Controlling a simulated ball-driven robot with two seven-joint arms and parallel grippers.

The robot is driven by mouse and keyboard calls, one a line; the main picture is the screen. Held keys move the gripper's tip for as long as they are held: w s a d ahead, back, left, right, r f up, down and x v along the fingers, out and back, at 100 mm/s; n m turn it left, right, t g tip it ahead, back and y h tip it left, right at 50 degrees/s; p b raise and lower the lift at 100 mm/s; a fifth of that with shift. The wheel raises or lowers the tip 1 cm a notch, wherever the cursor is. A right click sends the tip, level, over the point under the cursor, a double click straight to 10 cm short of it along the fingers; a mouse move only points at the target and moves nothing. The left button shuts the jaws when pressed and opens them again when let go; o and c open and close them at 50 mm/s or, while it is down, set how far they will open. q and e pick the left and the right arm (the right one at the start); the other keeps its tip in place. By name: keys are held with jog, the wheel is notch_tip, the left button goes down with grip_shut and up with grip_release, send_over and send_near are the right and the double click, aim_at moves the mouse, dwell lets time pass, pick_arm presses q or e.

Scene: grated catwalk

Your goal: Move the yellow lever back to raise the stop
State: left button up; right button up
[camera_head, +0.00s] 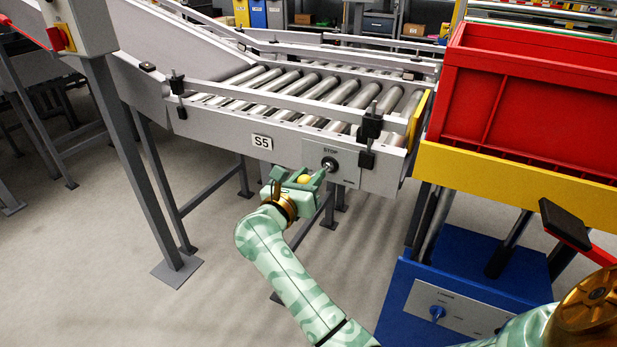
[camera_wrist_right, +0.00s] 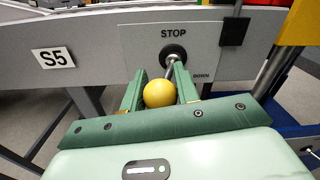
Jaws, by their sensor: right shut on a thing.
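The yellow lever's ball knob (camera_wrist_right: 159,93) sits between the fingers of my right gripper (camera_wrist_right: 160,88) in the wrist view. Its metal rod runs up to a black boss on the STOP plate (camera_wrist_right: 189,54), which has "DOWN" lettered at its lower right. In the head view the knob (camera_head: 304,178) shows between the fingers of my right gripper (camera_head: 306,181), which is shut on it in front of the conveyor side. A yellow stop plate (camera_head: 418,120) stands at the right end of the rollers. My left gripper is not in view.
The roller conveyor (camera_head: 215,125) carries an S5 label and black clamps on its rail. A red crate (camera_head: 540,90) rests on a yellow frame (camera_head: 520,182) at the right, close to the conveyor end. A grey post (camera_head: 130,160) stands at the left. Open floor lies below.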

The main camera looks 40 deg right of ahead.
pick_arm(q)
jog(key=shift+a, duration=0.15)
pick_arm(e)
jog(key=shift+r, duration=0.1)
dwell(0.4)
jog(key=o, duration=1)
jog(key=shift+c, duration=0.2)
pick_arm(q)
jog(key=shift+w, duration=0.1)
pick_arm(e)
jog(key=shift+a, duration=0.2)
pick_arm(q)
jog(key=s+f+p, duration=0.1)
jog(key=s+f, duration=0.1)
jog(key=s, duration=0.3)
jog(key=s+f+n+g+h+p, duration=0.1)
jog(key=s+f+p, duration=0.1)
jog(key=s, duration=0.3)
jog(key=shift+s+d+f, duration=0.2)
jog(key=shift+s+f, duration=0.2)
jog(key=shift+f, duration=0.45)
pick_arm(e)
jog(key=v, duration=1.1)
jog(key=shift+a, duration=0.25)
